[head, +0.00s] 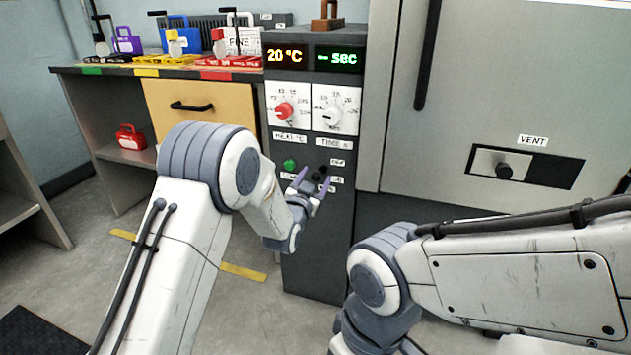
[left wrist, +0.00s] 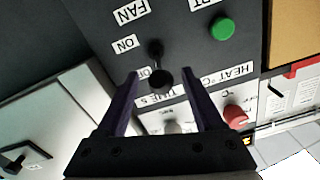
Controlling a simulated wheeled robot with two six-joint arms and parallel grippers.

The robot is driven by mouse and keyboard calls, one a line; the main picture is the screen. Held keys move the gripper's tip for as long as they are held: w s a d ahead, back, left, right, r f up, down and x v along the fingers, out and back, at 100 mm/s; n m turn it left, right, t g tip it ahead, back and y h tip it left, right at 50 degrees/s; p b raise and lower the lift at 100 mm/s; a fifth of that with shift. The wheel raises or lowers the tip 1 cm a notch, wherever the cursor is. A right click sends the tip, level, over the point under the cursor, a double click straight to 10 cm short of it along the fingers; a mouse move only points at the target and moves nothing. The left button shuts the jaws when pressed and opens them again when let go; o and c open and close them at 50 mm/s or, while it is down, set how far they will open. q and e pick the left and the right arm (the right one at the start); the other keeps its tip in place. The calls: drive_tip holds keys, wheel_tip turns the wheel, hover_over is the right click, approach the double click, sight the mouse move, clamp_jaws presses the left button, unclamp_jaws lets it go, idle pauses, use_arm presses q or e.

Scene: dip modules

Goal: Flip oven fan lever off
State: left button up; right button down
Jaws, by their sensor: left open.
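The oven fan lever (left wrist: 160,80) is a short black stick with a round knob on the dark control panel. In the left wrist view it stands by the FAN, ON and partly hidden OFF labels, its knob nearer the OFF label; perspective leaves its exact setting unclear. In the head view the lever (head: 322,172) is small and dark. My left gripper (head: 312,181) is at the panel, open, its purple fingers apart. In the left wrist view the gripper (left wrist: 161,76) has a fingertip on either side of the knob; contact is not clear. My right gripper is out of view.
A green button (head: 290,165) is left of the lever. A red dial (head: 285,110) and a white dial (head: 331,117) sit above. The large grey door (head: 480,80) and VENT slider (head: 504,171) are to the right. A bench with coloured trays stands behind left.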

use_arm(q)
drive_tip(key=shift+w+d, duration=0.1)
drive_tip(key=shift+w, duration=0.2)
clamp_jaws()
idle(1.3)
